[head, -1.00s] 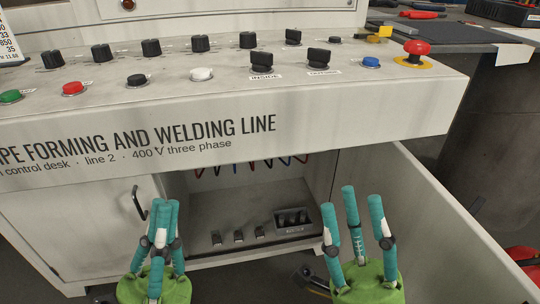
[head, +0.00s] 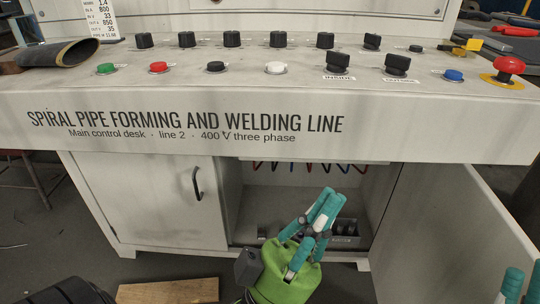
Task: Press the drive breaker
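The open cabinet (head: 280,205) under the desk holds small dark switch-like parts on its floor. One such part (head: 263,231) shows left of my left gripper, and a dark box (head: 345,238) with several upright parts shows just right of it. Their labels are too small to read, so I cannot tell which is the drive breaker. My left gripper (head: 328,197) has its teal fingers close together, shut with nothing visible between them, in front of the cabinet opening and hiding part of its floor. My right gripper (head: 523,278) shows only spread fingertips at the lower right edge.
The desk top carries black knobs, coloured buttons and a red emergency button (head: 509,66). Its front panel (head: 420,125) overhangs the cabinet. The left door (head: 150,200) is shut; the right door (head: 450,225) stands open. A wooden board (head: 168,291) lies on the floor. Coloured cables hang inside.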

